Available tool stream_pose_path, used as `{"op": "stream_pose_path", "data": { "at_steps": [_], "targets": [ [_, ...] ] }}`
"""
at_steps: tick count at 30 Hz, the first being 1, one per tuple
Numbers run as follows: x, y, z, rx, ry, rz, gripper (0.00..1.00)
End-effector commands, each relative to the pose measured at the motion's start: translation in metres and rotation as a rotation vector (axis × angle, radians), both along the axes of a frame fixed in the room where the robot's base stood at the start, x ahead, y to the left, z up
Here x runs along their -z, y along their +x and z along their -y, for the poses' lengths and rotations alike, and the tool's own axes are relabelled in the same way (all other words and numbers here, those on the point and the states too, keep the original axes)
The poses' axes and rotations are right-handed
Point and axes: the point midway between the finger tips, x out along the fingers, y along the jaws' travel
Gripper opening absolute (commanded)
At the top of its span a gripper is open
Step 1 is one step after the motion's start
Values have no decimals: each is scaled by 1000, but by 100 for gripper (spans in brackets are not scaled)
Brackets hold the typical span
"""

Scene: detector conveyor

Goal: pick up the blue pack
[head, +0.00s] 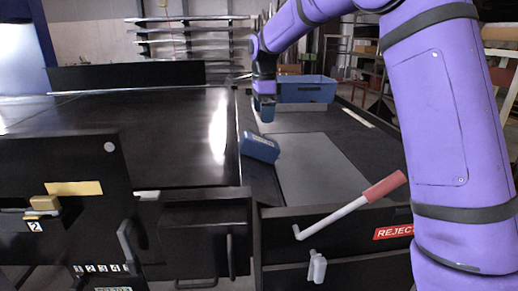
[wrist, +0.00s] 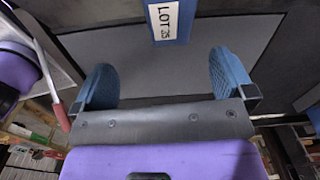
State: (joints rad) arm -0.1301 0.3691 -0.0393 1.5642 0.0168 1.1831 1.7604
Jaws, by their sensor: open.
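The blue pack (head: 260,147) lies tilted near the left edge of a grey mat (head: 318,165) in the head view. In the wrist view a blue piece with a white "LOT 25" label, which looks like the pack (wrist: 183,28), shows at the top edge, partly cut off. My gripper (head: 265,112) hangs above and beyond the pack in the head view, apart from it. In the wrist view my gripper (wrist: 165,80) has its two blue ribbed fingers spread wide, with only the grey mat between them. The pack is ahead of the gap, roughly in line with it.
A blue bin (head: 305,92) stands behind, just right of my gripper. A lever with a red grip (head: 384,187) juts up at the front right, above a red REJECT label (head: 394,232). A wide black surface (head: 130,130) lies to the left.

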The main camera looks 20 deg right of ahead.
Motion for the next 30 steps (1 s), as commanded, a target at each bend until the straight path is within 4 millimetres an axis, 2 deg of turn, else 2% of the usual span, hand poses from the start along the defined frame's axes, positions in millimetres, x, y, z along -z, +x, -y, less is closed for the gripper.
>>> {"op": "stream_pose_path", "data": {
  "at_steps": [3, 7, 15, 23, 30],
  "targets": [
    [11, 13, -4, 56, -2, -16, 100],
    [19, 19, -5, 85, -3, -22, 100],
    [57, 19, -5, 90, -3, -25, 100],
    [76, 19, -5, 88, -3, -24, 100],
    [107, 19, -7, 87, -3, -26, 100]
  ]
}}
